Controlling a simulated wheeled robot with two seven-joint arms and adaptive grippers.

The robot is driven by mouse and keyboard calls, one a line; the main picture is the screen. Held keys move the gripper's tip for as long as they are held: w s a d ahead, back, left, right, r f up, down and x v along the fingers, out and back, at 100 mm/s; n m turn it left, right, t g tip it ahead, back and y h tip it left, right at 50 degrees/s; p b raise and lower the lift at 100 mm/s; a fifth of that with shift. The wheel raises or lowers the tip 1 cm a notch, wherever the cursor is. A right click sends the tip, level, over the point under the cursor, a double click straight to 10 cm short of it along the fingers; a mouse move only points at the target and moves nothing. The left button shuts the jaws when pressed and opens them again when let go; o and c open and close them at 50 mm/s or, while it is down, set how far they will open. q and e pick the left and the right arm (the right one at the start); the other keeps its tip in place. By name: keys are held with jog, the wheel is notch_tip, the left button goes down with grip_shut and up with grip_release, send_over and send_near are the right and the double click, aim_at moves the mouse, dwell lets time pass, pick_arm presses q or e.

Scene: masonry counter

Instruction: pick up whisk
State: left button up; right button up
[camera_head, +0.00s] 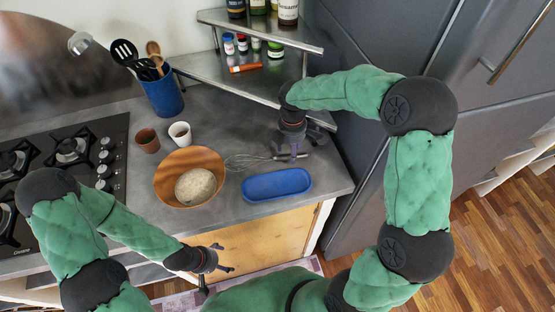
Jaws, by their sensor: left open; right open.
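The whisk (246,160) lies on the grey counter, with its wire loops towards the wooden bowl and its handle towards the right. My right gripper (291,153) is open, over the handle end of the whisk. I cannot tell whether its fingers touch the handle, as the gripper hides part of it. My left gripper (215,275) is open and empty, in front of the counter's front edge and well away from the whisk.
A wooden bowl (165,178) with pale contents stands left of the whisk, and a blue tray (276,185) lies just in front. Two cups (180,133) and a blue utensil holder (162,97) stand behind. A metal shelf (215,70) is behind my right gripper; a stove (75,150) is left.

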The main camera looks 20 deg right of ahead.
notch_tip(320, 180, down, 2)
jog(key=shift+f, duration=0.1)
grip_shut()
